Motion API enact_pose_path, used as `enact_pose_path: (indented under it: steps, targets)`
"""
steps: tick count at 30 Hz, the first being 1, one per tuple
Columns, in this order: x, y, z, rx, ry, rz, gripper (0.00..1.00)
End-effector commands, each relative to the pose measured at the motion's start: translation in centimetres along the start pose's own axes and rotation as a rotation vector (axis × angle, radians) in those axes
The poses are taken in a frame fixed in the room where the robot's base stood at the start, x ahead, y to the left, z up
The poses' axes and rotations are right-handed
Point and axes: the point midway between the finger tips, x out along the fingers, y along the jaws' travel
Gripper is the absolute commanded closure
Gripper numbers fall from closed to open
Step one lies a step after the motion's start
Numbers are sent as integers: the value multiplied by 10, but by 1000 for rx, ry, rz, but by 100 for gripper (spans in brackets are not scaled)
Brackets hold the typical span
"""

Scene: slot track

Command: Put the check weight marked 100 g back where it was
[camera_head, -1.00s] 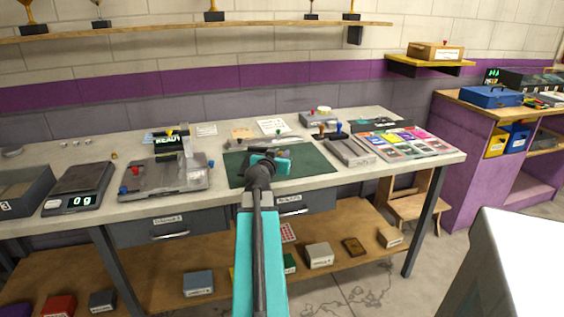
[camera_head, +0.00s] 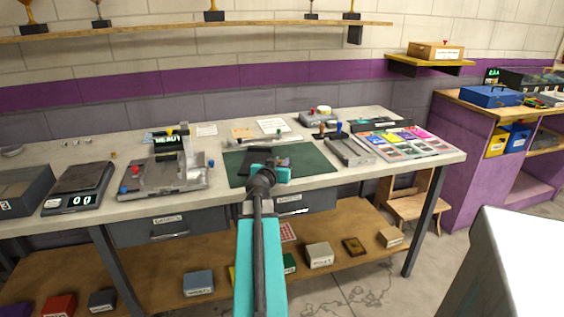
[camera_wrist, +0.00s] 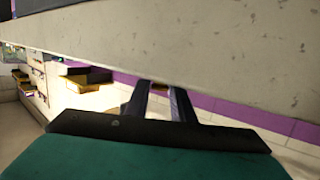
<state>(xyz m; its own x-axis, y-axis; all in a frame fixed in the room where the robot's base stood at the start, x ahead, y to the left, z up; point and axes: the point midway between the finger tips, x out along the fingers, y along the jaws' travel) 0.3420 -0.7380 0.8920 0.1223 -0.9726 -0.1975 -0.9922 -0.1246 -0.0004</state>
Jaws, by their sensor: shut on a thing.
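My gripper (camera_head: 270,172) is over the dark green mat (camera_head: 315,160) near the front of the bench, seen from behind. In the wrist view its two dark fingers (camera_wrist: 161,100) stand close together, their tips reaching the lower edge of a large pale slab. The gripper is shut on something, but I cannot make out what. No 100 g marking is readable. Several small pieces (camera_head: 75,142) lie at the back left of the bench; I cannot tell if they are weights. The scale (camera_head: 82,180) at the left has an empty-looking pan and a lit display.
A grey device with red and blue knobs (camera_head: 150,185) stands left of the mat. A grey tray (camera_head: 349,149) and colourful cards (camera_head: 410,143) lie right of it. A pale block (camera_head: 520,265) fills the lower right.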

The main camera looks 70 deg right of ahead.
Motion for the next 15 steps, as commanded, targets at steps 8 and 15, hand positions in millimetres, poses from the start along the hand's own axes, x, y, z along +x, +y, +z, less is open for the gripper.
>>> enact_pose_path:
  steps: [8,15]
  targets:
    - [0,0,2,0,0,0,68]
    - [0,0,2,0,0,0,60]
